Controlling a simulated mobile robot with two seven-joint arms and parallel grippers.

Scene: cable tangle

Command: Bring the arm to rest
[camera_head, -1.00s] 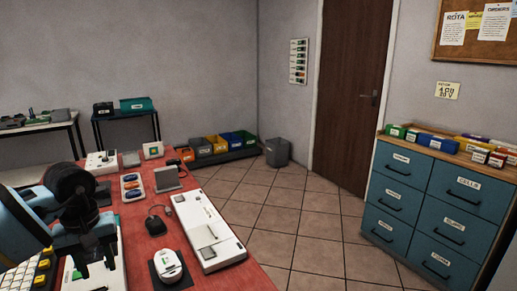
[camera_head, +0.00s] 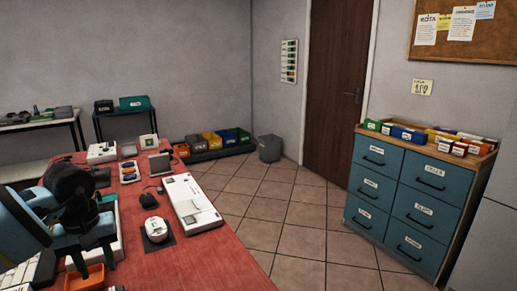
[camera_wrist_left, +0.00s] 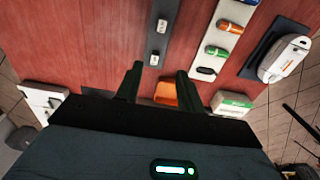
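My left arm comes in from the left in the head view. Its gripper (camera_head: 92,255) hangs over the left part of the red-topped table (camera_head: 215,265). In the left wrist view the two dark fingers (camera_wrist_left: 156,88) stand apart with nothing held between them. An orange item (camera_wrist_left: 168,95) shows beyond the gap between the fingers, apart from them. My right gripper is in neither view.
On the table are a white device on a dark mat (camera_head: 156,230), a long white panel (camera_head: 193,203) and a black mouse-like item (camera_head: 149,201). An orange-edged tray (camera_head: 85,281) lies close below the gripper. Blue drawers (camera_head: 380,193) stand at right; tiled floor (camera_head: 275,212) lies clear between.

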